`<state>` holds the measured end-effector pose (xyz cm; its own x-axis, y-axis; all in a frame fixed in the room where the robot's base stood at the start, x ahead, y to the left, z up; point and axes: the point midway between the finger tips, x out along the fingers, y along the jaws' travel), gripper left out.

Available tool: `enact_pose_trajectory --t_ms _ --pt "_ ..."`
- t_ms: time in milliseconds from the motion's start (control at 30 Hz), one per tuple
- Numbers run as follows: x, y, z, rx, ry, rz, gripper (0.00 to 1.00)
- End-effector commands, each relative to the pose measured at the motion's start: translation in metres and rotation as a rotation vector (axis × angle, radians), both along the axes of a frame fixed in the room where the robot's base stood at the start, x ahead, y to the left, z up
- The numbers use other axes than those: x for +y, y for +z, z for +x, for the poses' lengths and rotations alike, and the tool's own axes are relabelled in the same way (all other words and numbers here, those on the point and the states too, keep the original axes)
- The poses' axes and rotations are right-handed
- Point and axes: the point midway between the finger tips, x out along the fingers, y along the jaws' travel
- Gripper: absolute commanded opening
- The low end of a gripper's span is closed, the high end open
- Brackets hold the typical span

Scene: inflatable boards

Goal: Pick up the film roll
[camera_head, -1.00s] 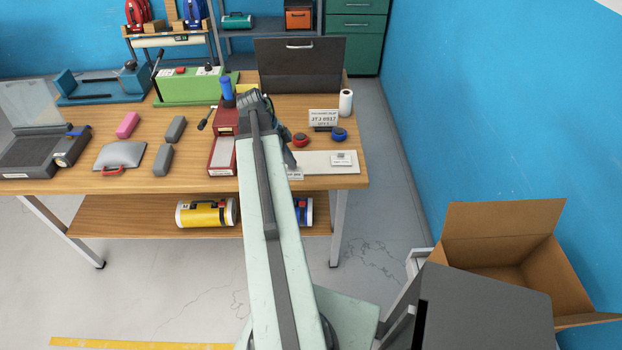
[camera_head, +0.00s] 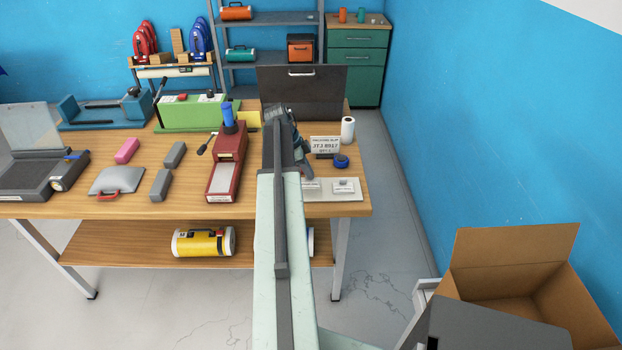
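A small white upright roll (camera_head: 348,129), which looks like the film roll, stands at the back right of the wooden table (camera_head: 230,205), near its right edge. My gripper (camera_head: 304,165) is over the right part of the table, left of the white roll and nearer to me, apart from it in the picture. My arm hides most of the gripper, so its fingers and anything between them cannot be made out.
A printed card (camera_head: 325,145) and a blue ring (camera_head: 341,161) are between my gripper and the roll. A dark case (camera_head: 301,88) stands behind. A red device (camera_head: 227,166) is left of my arm. An open cardboard box (camera_head: 513,262) is at right.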

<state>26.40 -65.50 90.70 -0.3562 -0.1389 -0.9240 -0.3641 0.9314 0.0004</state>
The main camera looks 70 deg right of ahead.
Motion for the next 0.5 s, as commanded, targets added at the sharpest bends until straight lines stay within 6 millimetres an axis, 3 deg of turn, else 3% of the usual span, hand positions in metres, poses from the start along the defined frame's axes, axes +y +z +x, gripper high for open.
enact_pose_trajectory --t_ms 167,267,400,500 --pt "-0.005 0.000 -0.001 0.000 0.000 0.000 0.00" --pt "-0.018 -0.002 -0.002 0.000 -0.001 0.000 0.00" --pt "-0.016 -0.035 -0.003 0.000 0.000 0.000 0.00" --pt "-0.016 -0.041 -0.003 0.000 -0.001 0.000 0.00"
